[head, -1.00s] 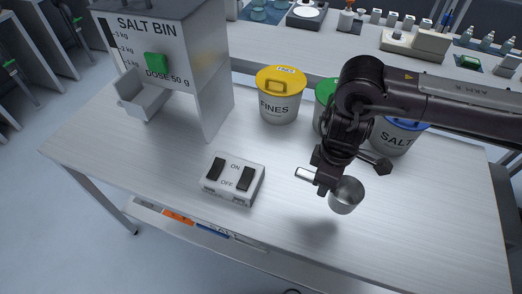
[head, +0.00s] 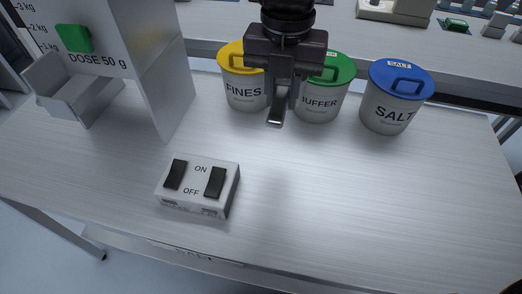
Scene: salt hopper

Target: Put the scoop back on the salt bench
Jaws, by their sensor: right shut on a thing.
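My right gripper (head: 281,92) hangs in from the top, in front of the FINES and BUFFER tubs and above the bench. It is shut on the scoop (head: 277,115), of which only a narrow silver piece, seemingly the handle end, shows below the jaws. The scoop's cup is hidden behind the gripper. The pale salt bench (head: 350,215) lies below, with a wide bare top. My left gripper is not in view.
The yellow-lidded FINES tub (head: 241,92), green-lidded BUFFER tub (head: 319,101) and blue-lidded SALT tub (head: 390,108) line the back. The salt bin (head: 160,80) with its tray (head: 75,98) stands left. A switch box (head: 198,188) sits front left. The right and front middle are clear.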

